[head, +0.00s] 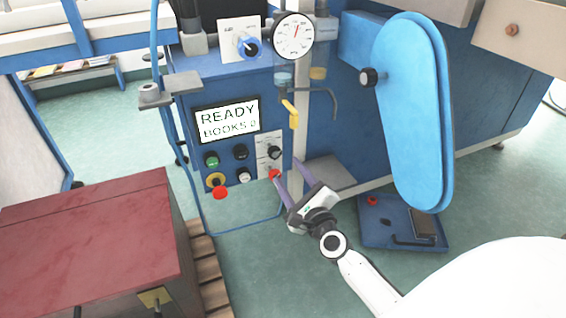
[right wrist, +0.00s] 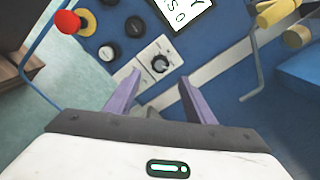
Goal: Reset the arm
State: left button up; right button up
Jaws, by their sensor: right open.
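My right gripper (head: 288,174) is open and empty in front of the lower right of the blue machine's control panel. Its two purple fingers also show in the right wrist view (right wrist: 160,80), spread apart on either side of a black rotary knob (right wrist: 160,63) on a white plate. The fingers look apart from the knob, but the exact gap cannot be told. The panel's screen (head: 228,119) reads "READY BOOKS 0". A red mushroom button (head: 220,192) sits on a yellow collar at the lower left of the panel. My left gripper is not in view.
A large blue guard (head: 412,110) stands right. A blue foot pedal base (head: 385,238) is on the floor. A dark red stack (head: 90,235) fills the lower left.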

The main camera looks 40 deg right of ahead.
jog(key=shift+v, duration=0.9)
